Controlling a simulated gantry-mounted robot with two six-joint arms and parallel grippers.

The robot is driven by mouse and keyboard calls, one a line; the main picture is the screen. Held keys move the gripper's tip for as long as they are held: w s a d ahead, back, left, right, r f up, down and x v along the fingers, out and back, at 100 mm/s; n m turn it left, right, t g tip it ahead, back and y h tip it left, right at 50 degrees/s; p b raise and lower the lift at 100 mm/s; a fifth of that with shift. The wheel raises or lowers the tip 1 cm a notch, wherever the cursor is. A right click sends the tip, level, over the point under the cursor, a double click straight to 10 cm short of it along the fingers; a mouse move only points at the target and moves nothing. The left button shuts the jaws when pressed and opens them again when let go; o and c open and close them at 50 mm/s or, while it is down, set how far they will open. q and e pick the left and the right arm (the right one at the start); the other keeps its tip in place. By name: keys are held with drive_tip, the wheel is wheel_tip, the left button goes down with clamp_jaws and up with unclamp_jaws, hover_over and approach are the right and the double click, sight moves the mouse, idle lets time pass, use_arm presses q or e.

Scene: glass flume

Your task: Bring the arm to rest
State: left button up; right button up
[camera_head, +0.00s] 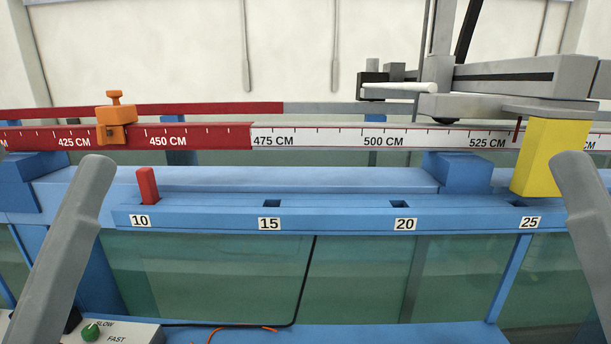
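Two grey links, which look like parts of my own arms, rise from the lower left (72,235) and lower right (588,220) edges, tilted inward with rounded upper ends. Neither gripper shows, so I cannot see whether they are open or hold anything. A red peg (148,186) stands in the slot marked 10 on the blue slotted bar (335,218). The slots at 15 and 20 look empty. An orange clamp (116,122) sits on the scale rail (215,137) between 425 and 450 CM.
A yellow block (551,156) sits under a grey carriage (480,103) near 525 CM, by the slot marked 25. A control box (125,334) with a green knob (91,332) lies at lower left. Black and orange cables lie near it. Glass walls (220,275) fill the lower middle.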

use_arm(q)
wheel_tip(320, 180, up, 38)
drive_tip(key=a+n+y+p, duration=0.1)
drive_tip(key=n+y+p, duration=0.1)
drive_tip(key=p, duration=3.6)
drive_tip(key=shift+a+f+n, duration=0.15)
drive_tip(key=shift+a+n, duration=0.15)
drive_tip(key=shift+n, duration=0.4)
